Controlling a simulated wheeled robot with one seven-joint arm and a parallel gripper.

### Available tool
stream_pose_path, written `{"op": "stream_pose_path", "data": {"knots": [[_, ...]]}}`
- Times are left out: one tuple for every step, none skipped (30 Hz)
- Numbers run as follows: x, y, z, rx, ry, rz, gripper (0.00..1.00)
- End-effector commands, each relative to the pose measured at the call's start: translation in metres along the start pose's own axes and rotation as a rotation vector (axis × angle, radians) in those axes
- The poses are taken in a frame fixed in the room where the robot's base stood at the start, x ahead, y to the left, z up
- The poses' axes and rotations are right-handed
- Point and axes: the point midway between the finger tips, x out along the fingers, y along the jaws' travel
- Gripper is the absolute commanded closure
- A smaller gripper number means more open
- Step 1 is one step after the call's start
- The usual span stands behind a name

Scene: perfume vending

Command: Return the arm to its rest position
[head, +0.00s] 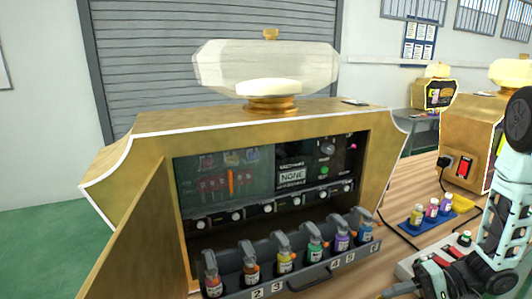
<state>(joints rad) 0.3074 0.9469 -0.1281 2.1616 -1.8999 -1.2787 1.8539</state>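My arm (505,215) enters at the right edge, pale green and black, bent and upright over the right side of the table. My gripper (425,280) is low at the bottom right, to the right of the open drawer and apart from it. Its fingertips are small and partly cut off by the lower edge, so I cannot tell whether it is open or shut. I see nothing clearly held in it.
A gold perfume machine (150,122) has its door (140,240) open and its drawer (325,272) pulled out, with several colored spray bottles in it. Right are a blue tray (407,228) with small bottles, a grey box (405,268) near my gripper, and another machine (455,135).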

Motion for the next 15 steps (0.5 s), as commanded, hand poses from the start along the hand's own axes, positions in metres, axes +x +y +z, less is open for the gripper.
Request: {"op": "stream_pose_path", "data": {"knots": [[0.005, -0.007, -0.006, -0.044, 0.028, 0.022, 0.69], [0.007, -0.011, -0.011, -0.074, 0.05, 0.038, 0.69], [0.011, -0.017, -0.017, -0.114, 0.08, 0.061, 0.69], [0.014, -0.022, -0.022, -0.146, 0.103, 0.08, 0.69], [0.017, -0.026, -0.027, -0.177, 0.127, 0.1, 0.69], [0.021, -0.033, -0.034, -0.223, 0.161, 0.129, 0.69], [0.024, -0.039, -0.038, -0.257, 0.186, 0.152, 0.69], [0.027, -0.045, -0.043, -0.292, 0.212, 0.178, 0.69], [0.031, -0.053, -0.049, -0.341, 0.247, 0.217, 0.69], [0.034, -0.062, -0.053, -0.38, 0.275, 0.247, 0.69], [0.037, -0.07, -0.057, -0.421, 0.301, 0.283, 0.69], [0.041, -0.081, -0.06, -0.477, 0.339, 0.336, 0.69], [0.043, -0.091, -0.062, -0.52, 0.367, 0.38, 0.69], [0.046, -0.101, -0.062, -0.562, 0.393, 0.428, 0.69], [0.049, -0.114, -0.061, -0.614, 0.421, 0.498, 0.69]]}}
